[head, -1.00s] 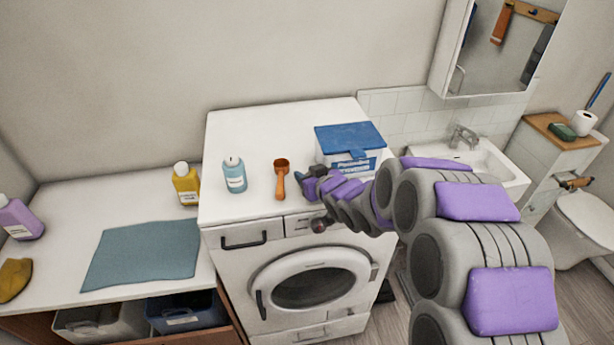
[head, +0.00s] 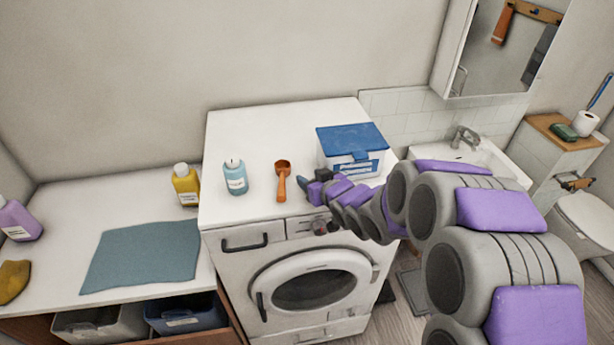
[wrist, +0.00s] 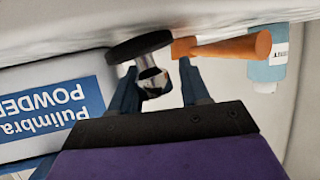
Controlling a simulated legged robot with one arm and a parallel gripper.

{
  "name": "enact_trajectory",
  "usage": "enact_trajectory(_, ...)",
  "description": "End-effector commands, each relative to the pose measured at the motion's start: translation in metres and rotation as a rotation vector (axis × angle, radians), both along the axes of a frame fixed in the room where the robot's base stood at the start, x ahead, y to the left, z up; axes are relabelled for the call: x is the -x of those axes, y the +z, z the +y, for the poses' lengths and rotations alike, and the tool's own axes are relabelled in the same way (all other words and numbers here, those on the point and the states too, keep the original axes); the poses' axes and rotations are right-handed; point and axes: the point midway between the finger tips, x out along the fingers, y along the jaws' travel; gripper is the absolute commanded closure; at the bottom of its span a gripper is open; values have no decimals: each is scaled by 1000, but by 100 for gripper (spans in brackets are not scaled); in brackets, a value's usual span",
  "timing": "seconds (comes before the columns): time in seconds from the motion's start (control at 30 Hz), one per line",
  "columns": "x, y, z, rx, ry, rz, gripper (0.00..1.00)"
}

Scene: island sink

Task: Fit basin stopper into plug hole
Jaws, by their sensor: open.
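The basin stopper (wrist: 139,47), a dark disc with a shiny metal knob, is in the wrist view on the white top of the washing machine. My gripper (wrist: 158,72) is open, its two blue fingers on either side of the knob; whether they touch it I cannot tell. In the head view my gripper (head: 308,189) is at the front edge of the machine top, and I cannot make out the stopper there. The white basin (head: 495,168) with its tap (head: 464,136) is at the right, partly behind my arm. Its plug hole is hidden.
A blue-lidded powder box (head: 350,150) stands behind my gripper, near the basin side. The washing machine top (head: 255,135) is clear at the back left.

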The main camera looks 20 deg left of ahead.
Motion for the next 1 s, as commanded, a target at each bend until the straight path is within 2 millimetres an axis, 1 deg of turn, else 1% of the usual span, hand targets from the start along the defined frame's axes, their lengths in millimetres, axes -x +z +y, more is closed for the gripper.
enact_trajectory(0.03,5,5,-6,1,-2,-1,54)
enact_trajectory(0.3,34,22,-37,3,-2,0,54)
enact_trajectory(0.5,50,32,-55,2,-2,1,54)
enact_trajectory(0.7,57,36,-63,2,-1,0,54)
enact_trajectory(1.0,58,36,-62,3,1,1,54)
